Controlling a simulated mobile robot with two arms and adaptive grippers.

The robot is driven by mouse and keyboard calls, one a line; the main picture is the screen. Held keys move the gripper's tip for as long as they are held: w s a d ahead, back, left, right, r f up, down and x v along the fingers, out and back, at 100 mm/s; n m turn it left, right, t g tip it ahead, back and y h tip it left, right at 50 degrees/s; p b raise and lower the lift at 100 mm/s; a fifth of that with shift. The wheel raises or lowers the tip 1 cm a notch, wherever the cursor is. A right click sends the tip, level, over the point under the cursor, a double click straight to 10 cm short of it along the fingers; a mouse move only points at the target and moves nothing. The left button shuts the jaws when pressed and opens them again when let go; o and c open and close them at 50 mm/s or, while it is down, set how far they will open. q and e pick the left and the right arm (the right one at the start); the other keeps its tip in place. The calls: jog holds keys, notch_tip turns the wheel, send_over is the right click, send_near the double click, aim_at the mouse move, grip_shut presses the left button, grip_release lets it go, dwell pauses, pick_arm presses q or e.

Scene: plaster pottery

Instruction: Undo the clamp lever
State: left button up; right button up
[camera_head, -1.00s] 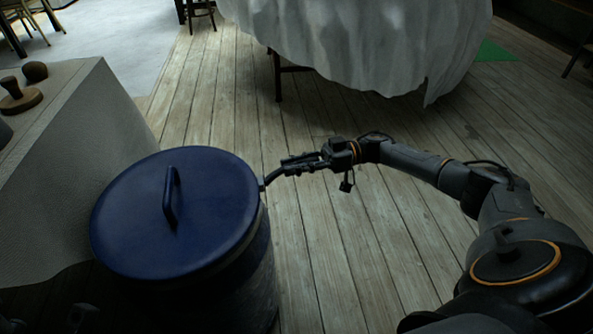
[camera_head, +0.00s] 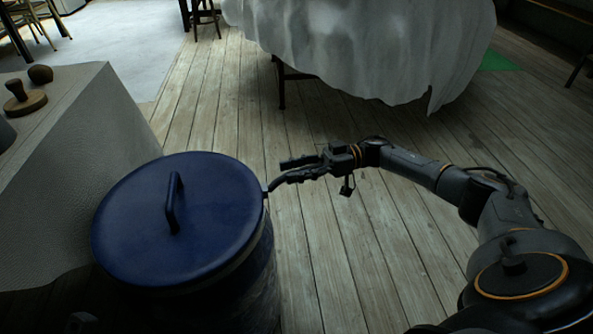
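A dark blue round lid (camera_head: 208,236) with an upright bar handle sits on a drum (camera_head: 252,296) at the lower left. The clamp lever (camera_head: 274,183) is a thin dark bent bar that sticks out from the right edge of the lid, up and to the right. My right gripper (camera_head: 288,170) is at the outer end of the lever. Its fingers are spread apart, with the lower finger close to the lever end; I cannot tell whether they touch. A small dim grey shape at the bottom left edge may be part of my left arm.
A cloth-covered table (camera_head: 108,120) with wooden pieces on it stands close to the drum's left. A larger table under a white sheet (camera_head: 370,45) stands at the back. The plank floor (camera_head: 340,250) right of the drum is clear.

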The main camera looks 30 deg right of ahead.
aim_at(325, 164)
jog(key=shift+s+d+f, duration=0.1)
jog(key=shift+s, duration=0.05)
jog(key=shift+d, duration=0.2)
jog(key=v, duration=1.1)
jog(key=shift+d, duration=0.25)
